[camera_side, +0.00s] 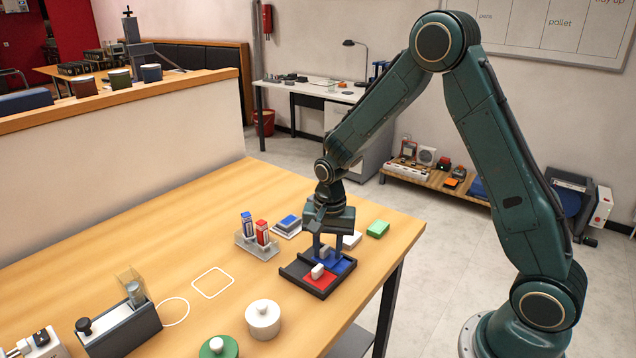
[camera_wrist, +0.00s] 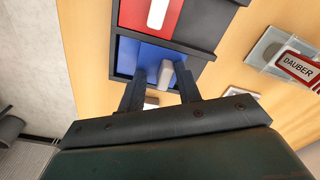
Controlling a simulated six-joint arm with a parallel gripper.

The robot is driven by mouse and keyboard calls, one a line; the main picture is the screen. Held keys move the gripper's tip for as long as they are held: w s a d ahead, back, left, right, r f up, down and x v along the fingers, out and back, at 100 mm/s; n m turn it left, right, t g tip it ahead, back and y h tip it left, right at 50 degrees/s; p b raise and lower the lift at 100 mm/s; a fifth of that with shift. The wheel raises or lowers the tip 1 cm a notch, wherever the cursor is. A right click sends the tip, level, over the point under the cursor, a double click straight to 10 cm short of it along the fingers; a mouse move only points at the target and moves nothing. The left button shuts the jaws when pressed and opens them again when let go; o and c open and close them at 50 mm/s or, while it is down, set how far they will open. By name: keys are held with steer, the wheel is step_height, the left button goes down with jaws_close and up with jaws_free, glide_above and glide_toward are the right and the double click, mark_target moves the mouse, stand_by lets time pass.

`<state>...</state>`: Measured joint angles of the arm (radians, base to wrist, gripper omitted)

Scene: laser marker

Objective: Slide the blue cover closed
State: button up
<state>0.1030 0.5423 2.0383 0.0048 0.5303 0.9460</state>
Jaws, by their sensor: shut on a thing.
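A dark tray (camera_side: 294,270) lies near the table's right edge, with a red cover (camera_side: 320,283) and a blue cover (camera_side: 343,266) side by side. The blue cover (camera_wrist: 128,54) also shows in the wrist view, below the red cover (camera_wrist: 131,13). My gripper (camera_side: 327,258) points down over the blue cover. In the wrist view my gripper (camera_wrist: 162,80) is shut on the blue cover's pale grey handle (camera_wrist: 167,76), which sits between the fingers. Dark tray surface shows right of both covers in the wrist view. The fingers hide part of the blue cover.
A stand with blue and red bottles (camera_side: 257,239) is left of the tray. A blue-topped block (camera_side: 288,223), a white block (camera_side: 351,240) and a green block (camera_side: 378,229) lie behind. A white lidded jar (camera_side: 263,319) stands in front.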

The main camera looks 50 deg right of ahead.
mark_target(339, 266)
steer(key=shift+s+a+f+g, duration=0.15)
steer(key=shift+s+f, duration=0.2)
steer(key=shift+s, duration=0.4)
steer(key=shift+s+a+f+g, duration=0.15)
steer(key=shift+s+f, duration=0.15)
steer(key=shift+s, duration=0.75)
steer(key=o, duration=0.6)
steer(key=shift+r, duration=0.1)
steer(key=shift+w+d+r, duration=0.1)
steer(key=shift+r, duration=1.4)
steer(key=shift+w+d+r, duration=0.1)
steer(key=shift+r, duration=1.95)
